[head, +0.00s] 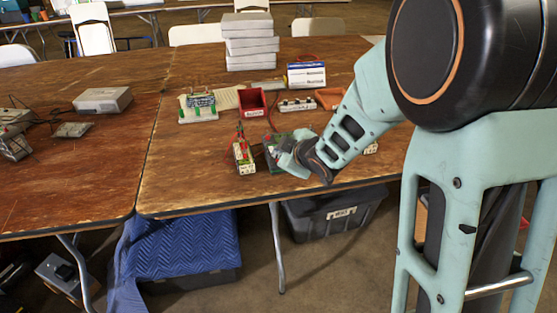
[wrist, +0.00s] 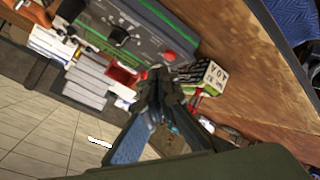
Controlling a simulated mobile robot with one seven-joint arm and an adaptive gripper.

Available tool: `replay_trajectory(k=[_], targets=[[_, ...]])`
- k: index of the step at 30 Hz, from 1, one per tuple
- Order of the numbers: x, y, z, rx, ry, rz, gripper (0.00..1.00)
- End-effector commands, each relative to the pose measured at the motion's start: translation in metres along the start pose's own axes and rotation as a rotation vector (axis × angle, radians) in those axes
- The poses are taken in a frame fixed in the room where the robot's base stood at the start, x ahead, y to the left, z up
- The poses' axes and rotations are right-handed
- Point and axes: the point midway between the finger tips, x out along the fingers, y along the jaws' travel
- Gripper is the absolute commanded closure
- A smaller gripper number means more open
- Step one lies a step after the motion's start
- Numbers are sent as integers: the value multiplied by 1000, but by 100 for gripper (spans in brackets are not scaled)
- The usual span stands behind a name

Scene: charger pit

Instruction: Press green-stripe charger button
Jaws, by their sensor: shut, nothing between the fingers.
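The charger is a grey box with a green stripe (wrist: 85,32), tilted across the top of the wrist view. Its face shows a black knob (wrist: 118,34) and a red round button (wrist: 169,56). In the wrist view my gripper (wrist: 157,74) is shut and empty, with its dark fingertips just below the button; I cannot tell whether they touch the charger. In the head view the charger (head: 271,141) is at the table's front, largely hidden behind my gripper.
A white-labelled device (head: 244,157) with red leads stands left of the charger on the wooden table (head: 165,160). Behind are a red bin (head: 253,102), a green-based board (head: 199,108) and a stack of white boxes (head: 249,45).

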Motion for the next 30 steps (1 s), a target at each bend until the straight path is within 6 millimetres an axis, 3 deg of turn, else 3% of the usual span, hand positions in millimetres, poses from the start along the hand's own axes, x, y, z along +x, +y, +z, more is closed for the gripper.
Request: replay_trajectory(k=[30], targets=[[7,-5,5,0,0,0,100]])
